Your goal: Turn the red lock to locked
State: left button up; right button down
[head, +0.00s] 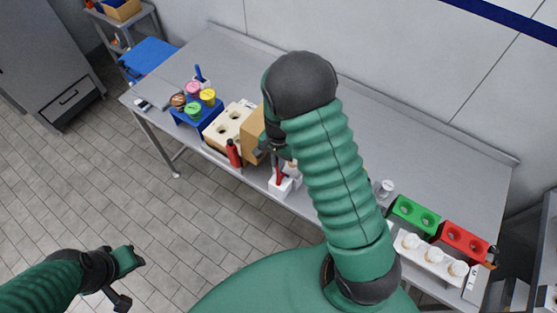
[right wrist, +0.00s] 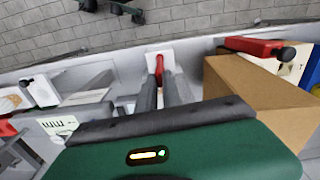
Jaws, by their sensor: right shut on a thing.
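The red lock (head: 280,175) stands on a small white base (head: 283,188) at the front edge of the table. In the right wrist view the red lock (right wrist: 159,66) shows between the fingertips of my right gripper (right wrist: 161,80), against its white base (right wrist: 159,50). My right gripper is shut on the red lock. In the head view my right arm partly hides that gripper (head: 277,157). I cannot tell the lock's exact turn. My left gripper (head: 133,279) is open and empty above the floor, well left of the table.
A blue rack (head: 187,117) with coloured lids is further left. Green (head: 413,216) and red (head: 465,241) holders stand at the right. The table's back is mostly clear.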

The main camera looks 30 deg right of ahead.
jog(key=shift+s+a+f+m, duration=0.15)
jog(key=shift+s+m, duration=0.1)
jog(key=shift+m, duration=0.25)
jog(key=c, duration=1.5)
grip_release()
jog(key=shift+w, duration=0.1)
jog(key=shift+w, duration=0.1)
notch_tip(320, 180, up, 17)
jog(key=b, duration=0.3)
jog(key=shift+w, duration=0.1)
